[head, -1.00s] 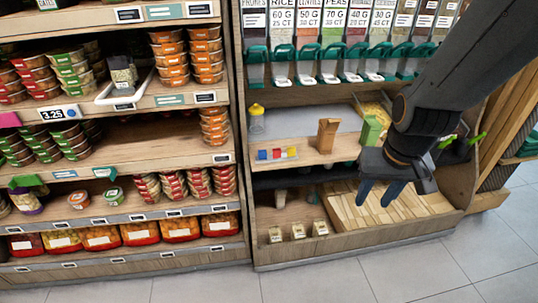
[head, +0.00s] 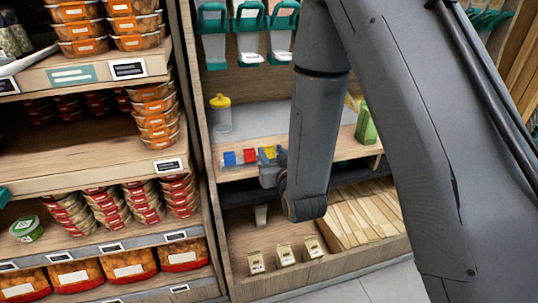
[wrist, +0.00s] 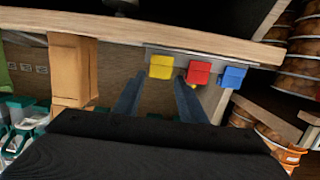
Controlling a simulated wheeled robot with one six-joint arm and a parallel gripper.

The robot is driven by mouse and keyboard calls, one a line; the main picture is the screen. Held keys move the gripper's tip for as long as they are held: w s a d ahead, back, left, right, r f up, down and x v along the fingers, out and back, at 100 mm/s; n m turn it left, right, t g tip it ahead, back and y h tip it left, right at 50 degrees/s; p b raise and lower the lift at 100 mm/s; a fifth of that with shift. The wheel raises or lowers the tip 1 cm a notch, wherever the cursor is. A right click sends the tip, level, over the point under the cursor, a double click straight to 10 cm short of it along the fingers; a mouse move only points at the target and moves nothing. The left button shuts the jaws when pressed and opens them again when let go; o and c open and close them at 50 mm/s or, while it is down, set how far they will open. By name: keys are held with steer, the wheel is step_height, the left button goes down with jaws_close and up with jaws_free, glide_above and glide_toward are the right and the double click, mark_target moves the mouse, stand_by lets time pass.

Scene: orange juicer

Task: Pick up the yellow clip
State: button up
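The yellow clip (head: 268,152) sits at the right end of a row with a red clip (head: 250,156) and a blue clip (head: 229,159) on the wooden shelf. In the wrist view the yellow clip (wrist: 161,67) appears just beyond the fingertips and between their lines, with the red clip (wrist: 198,72) close to one finger and the blue clip (wrist: 233,77) farther right. My gripper (wrist: 157,88) is open and empty, with its two fingers spread. In the head view my gripper (head: 269,173) is partly hidden by my arm, right at the clips.
A yellow-lidded jar (head: 221,115) stands behind the clips on the left. A wooden block (wrist: 74,72) stands beside the yellow clip in the wrist view. A green box (head: 366,125) stands to the right. Several small cartons (head: 285,255) stand on the lower shelf.

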mark_target(268, 146)
steer(key=shift+x, duration=1.2)
steer(key=x, duration=0.5)
steer(key=shift+w+a, duration=0.1)
steer(key=shift+w, duration=0.25)
steer(key=shift+c, duration=0.3)
steer(key=c, duration=0.7)
steer(key=shift+c, duration=0.2)
steer(key=shift+r, duration=0.1)
